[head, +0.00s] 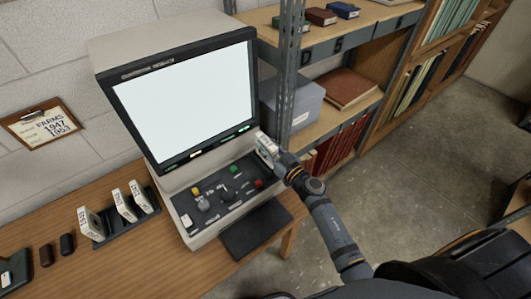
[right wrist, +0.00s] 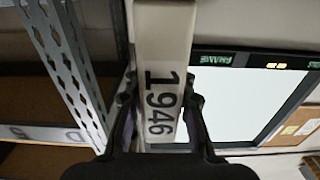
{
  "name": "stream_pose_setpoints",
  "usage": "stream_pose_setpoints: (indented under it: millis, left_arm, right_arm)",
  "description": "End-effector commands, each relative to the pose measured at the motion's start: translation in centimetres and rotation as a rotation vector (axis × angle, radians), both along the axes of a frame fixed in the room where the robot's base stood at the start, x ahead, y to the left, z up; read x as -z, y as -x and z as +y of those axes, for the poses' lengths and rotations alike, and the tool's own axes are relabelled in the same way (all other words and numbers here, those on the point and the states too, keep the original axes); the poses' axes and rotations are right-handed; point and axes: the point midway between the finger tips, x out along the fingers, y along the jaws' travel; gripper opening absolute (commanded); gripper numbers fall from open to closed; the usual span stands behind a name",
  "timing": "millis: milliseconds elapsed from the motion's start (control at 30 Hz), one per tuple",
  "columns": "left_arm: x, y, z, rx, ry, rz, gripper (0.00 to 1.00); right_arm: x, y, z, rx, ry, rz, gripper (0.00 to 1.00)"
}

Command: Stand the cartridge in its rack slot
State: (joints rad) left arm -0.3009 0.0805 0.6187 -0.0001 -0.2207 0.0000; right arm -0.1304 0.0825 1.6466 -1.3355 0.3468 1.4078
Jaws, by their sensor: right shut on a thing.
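My right gripper (head: 276,157) is shut on a white cartridge (head: 265,145), beside the right edge of the film reader. In the right wrist view the cartridge (right wrist: 160,30) reads "1946" and sits between the two fingers (right wrist: 160,105). The dark rack (head: 122,231) stands on the wooden desk left of the reader. Three white cartridges stand in it: a left one (head: 90,223), a middle one (head: 124,205) and a right one (head: 141,197). A wider gap shows between the left and middle ones. My left gripper is out of view.
The film reader (head: 183,95), with a lit screen and control panel (head: 225,195), stands between my right gripper and the rack. A metal shelf post (head: 290,75) rises close behind the gripper. Two small dark objects (head: 57,249) lie left of the rack. Bare desk (head: 130,270) lies before it.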

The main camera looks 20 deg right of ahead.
Motion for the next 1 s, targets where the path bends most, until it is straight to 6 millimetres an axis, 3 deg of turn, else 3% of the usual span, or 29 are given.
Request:
stream_pose_setpoints:
  millis: [100, 200, 633, 667, 800, 1000]
  left_arm:
    - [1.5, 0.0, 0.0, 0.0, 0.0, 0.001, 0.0]
    - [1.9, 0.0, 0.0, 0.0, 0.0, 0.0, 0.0]
    - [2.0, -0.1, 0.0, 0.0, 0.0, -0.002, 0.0]
    - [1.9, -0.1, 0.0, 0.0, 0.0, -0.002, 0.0]
    - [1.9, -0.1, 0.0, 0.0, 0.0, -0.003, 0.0]
    - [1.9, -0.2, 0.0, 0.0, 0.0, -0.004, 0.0]
  right_arm:
    - [2.3, -0.6, 0.2, -0.001, -0.002, 0.003, 0.0]
    - [3.3, -0.6, 0.2, 0.0, -0.003, 0.001, 0.0]
    - [3.8, -0.6, 0.1, 0.001, -0.001, -0.001, 0.0]
    - [3.8, -0.6, 0.1, 0.001, 0.0, 0.0, 0.27]
    - [3.7, -0.6, 0.1, 0.001, 0.0, 0.0, 0.46]
    - [3.7, -0.6, 0.1, 0.001, 0.0, 0.0, 0.47]
